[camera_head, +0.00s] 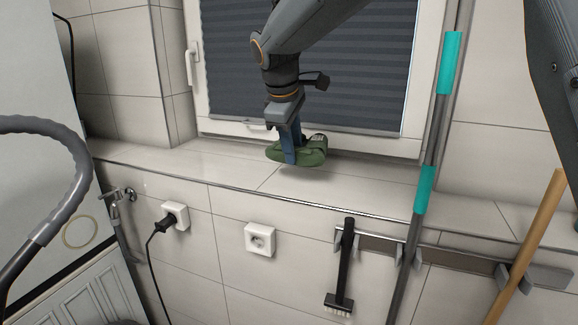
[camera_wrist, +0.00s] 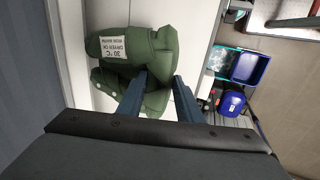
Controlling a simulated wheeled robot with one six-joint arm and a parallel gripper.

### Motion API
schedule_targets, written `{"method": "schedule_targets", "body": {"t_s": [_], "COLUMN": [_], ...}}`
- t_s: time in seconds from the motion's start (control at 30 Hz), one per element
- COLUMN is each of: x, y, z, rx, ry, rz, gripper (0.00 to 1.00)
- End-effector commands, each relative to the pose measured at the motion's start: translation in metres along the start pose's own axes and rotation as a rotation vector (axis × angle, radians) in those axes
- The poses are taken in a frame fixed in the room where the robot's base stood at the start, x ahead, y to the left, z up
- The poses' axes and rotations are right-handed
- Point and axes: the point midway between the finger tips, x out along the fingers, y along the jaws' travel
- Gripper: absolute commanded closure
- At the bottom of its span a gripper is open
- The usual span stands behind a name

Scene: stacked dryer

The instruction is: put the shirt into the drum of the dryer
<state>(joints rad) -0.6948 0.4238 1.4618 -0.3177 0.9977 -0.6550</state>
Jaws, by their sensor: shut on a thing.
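The shirt is a folded green bundle (camera_head: 314,153) at the tiled window sill, below the window. In the wrist view the shirt (camera_wrist: 160,45) shows a white care label with "30 °C" print and a few pale buttons. My gripper (camera_head: 290,160) points down from above with its blue fingers at the shirt, shut on its near part. In the wrist view the fingers (camera_wrist: 158,90) reach to the edge of the fabric. I cannot tell whether the shirt touches the sill. The dryer's drum is not visible.
The sill (camera_head: 225,170) is otherwise clear. A white appliance (camera_head: 35,85) with a grey hose (camera_head: 70,195) stands at left. A teal-banded pole (camera_head: 428,190), a black brush (camera_head: 345,265) and a wooden handle (camera_head: 530,240) hang at right. Blue containers (camera_wrist: 250,68) show in the wrist view.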

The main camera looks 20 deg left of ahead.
Motion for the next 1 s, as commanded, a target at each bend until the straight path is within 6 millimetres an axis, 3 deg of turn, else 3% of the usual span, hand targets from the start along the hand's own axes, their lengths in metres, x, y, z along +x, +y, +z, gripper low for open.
{"method": "schedule_targets", "body": {"t_s": [0.57,0.93,0.97,1.0], "x": [0.059,0.066,0.066,0.065], "y": [-0.024,-0.025,-0.025,-0.025], "z": [0.002,0.002,0.002,0.002], "rx": [0.002,0.004,0.004,0.004], "ry": [-0.002,0.000,0.000,0.000], "rz": [-0.002,0.001,0.000,0.000], "gripper": [1.00,1.00,0.63,0.56]}}
